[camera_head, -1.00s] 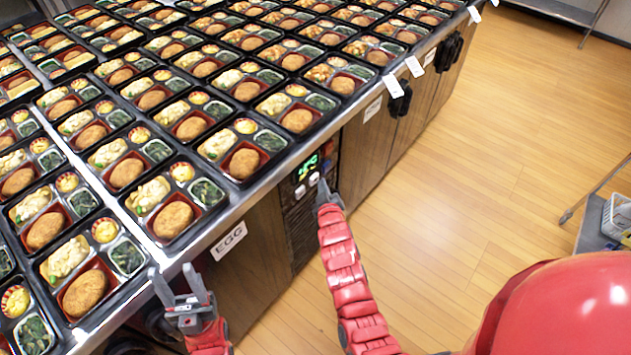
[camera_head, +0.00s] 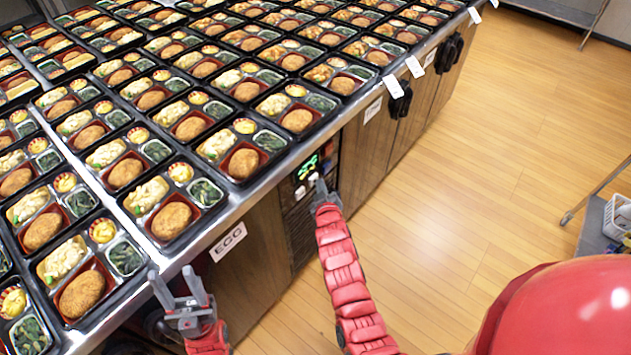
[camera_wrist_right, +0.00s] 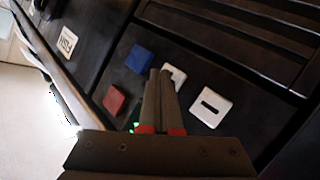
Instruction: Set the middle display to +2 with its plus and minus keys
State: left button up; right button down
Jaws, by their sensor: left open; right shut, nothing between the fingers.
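A small display (camera_head: 308,167) with green digits sits on a dark panel in the counter front; I cannot read its value for certain. Below it are two pale keys. In the right wrist view, the white key with a dark minus bar (camera_wrist_right: 211,107) is fully visible, and a second white key (camera_wrist_right: 175,75) is partly hidden behind my fingers. My right gripper (camera_head: 322,188) is shut and empty, its tips at the second key; I cannot tell whether they touch it. They also show in the wrist view (camera_wrist_right: 160,73). My left gripper (camera_head: 180,285) is open and empty by the counter edge.
A blue button (camera_wrist_right: 138,58) and a red button (camera_wrist_right: 114,100) sit beside the white keys. Bento trays (camera_head: 172,217) cover the counter above. An EGG label (camera_head: 228,241) is on the front.

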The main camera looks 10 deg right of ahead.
jog(key=shift+w+a, duration=0.1)
jog(key=shift+w, duration=0.05)
dwell(0.5)
jog(key=shift+s+d+p, duration=0.5)
jog(key=shift+s, duration=0.2)
jog(key=s+d+p, duration=0.1)
jog(key=s, duration=0.1)
jog(key=s+d+p, duration=0.2)
dwell(0.3)
